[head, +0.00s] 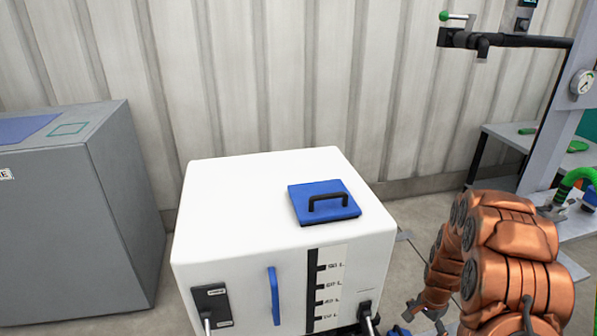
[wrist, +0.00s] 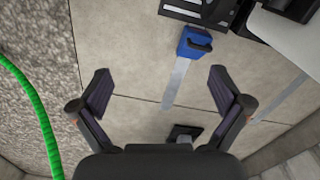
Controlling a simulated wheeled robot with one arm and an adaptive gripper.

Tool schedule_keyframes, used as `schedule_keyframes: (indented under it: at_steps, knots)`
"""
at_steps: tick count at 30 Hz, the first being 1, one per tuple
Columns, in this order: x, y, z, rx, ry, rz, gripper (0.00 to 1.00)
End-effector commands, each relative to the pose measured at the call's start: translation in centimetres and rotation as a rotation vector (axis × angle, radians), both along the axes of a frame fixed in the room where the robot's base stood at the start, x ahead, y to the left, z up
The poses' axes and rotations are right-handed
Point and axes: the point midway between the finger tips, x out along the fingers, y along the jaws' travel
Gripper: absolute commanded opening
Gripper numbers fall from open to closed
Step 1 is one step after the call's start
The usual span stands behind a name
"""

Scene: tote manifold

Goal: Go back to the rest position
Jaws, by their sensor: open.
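My gripper (wrist: 160,72) is open in the wrist view, its two dark fingers wide apart with nothing between them. Concrete floor shows below and beyond the fingers. In the head view my copper-coloured arm is folded at the lower right, beside the white tote. The gripper itself cannot be made out clearly there. The white tote (head: 230,215) stands upright in the middle, with a blue lid (head: 312,187) with a black handle on its top.
A grey cabinet (head: 120,190) stands at the left. At the right are a grey bench (head: 500,133), a pipe stand with a gauge (head: 582,83) and a green hose (head: 572,180). The wrist view shows a blue fitting (wrist: 193,45) and a green hose (wrist: 32,108). A ribbed wall closes the back.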

Motion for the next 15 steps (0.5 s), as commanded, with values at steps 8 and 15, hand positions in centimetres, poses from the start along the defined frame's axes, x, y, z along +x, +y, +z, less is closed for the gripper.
schedule_keyframes:
  at_steps: [8,15]
  knots:
    - [-1.8,3.5,12.7,0.008,0.011,0.161,1.00]
    - [-4.5,6.5,21.9,0.018,0.026,0.298,1.00]
